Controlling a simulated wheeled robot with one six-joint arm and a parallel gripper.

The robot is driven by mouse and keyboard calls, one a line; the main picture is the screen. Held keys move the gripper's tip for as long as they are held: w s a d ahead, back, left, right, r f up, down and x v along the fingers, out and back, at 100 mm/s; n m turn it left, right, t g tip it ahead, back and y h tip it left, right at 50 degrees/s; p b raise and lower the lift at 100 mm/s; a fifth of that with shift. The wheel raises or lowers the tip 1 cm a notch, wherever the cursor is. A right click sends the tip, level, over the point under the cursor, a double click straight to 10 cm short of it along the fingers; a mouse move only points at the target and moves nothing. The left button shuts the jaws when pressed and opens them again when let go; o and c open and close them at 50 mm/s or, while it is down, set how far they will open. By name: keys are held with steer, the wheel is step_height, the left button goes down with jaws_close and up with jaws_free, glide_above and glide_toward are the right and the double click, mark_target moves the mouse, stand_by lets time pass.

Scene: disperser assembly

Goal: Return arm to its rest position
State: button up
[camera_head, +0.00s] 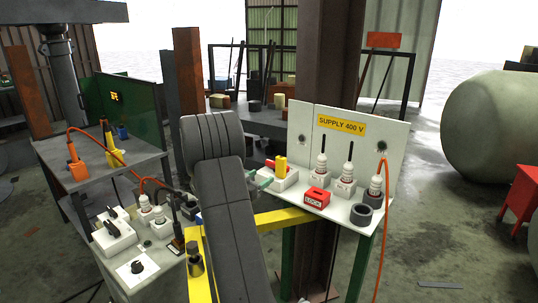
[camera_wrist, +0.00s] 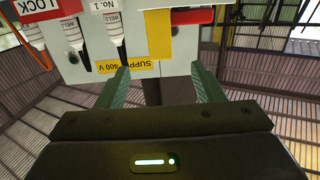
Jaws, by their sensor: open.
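My gripper (camera_head: 260,179) is in front of the supply panel in the head view, partly hidden behind my dark grey arm. Its two green fingers stand apart in the wrist view (camera_wrist: 158,68), with nothing held between them. My arm is stretched forward over the yellow beam. The supply panel (camera_head: 372,150) carries a yellow "SUPPLY 400 V" label (camera_head: 341,125), which appears upside down in the wrist view (camera_wrist: 128,67). A white box with a yellow block (camera_head: 280,165) is just right of the fingers in the head view. I cannot tell whether they touch.
A rusty column (camera_head: 335,60) rises behind. A side bench (camera_head: 95,160) with orange and yellow plugs is left.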

mark_target(279, 165)
steer(key=p+x, duration=0.2)
steer(key=x, duration=1.1)
steer(key=shift+p, duration=0.4)
steer(key=shift+r, duration=0.15)
steer(key=shift+s, duration=0.1)
